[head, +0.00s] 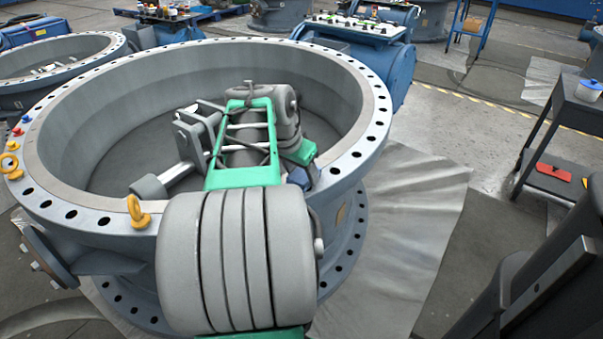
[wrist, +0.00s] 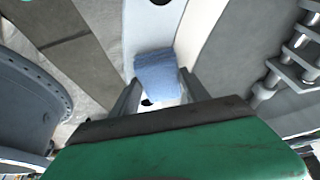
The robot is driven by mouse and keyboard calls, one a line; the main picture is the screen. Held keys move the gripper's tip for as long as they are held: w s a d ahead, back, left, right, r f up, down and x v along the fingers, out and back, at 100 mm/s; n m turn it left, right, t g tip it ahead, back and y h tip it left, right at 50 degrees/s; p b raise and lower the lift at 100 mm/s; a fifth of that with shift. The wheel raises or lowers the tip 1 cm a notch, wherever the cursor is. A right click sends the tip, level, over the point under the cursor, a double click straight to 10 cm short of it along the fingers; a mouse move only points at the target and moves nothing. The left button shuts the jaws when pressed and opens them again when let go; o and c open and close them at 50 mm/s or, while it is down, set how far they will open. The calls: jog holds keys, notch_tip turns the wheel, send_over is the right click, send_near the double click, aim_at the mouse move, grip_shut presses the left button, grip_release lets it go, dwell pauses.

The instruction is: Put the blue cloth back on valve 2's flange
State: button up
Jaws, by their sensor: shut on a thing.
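A large grey valve body (head: 52,165) with a wide round opening fills the head view. Its flange (head: 372,140) is a pale ring with bolt holes. My gripper (wrist: 159,78) is shut on the blue cloth (wrist: 157,72), a small folded piece between the fingertips. The cloth is over the flange, which also shows in the wrist view (wrist: 150,18); I cannot tell whether it touches. In the head view the cloth (head: 299,177) shows as a small dark blue patch at the flange's inner right edge, partly hidden by my arm. No number marks this valve.
Yellow lifting eyes (head: 138,212) and small coloured items (head: 17,132) stand on the flange's left side. Another valve (head: 60,60) is at the back left. A dark trolley (head: 575,110) with a blue-lidded tub (head: 589,90) stands at right.

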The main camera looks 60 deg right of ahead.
jog(key=shift+f, duration=0.2)
jog(key=o, duration=1.3)
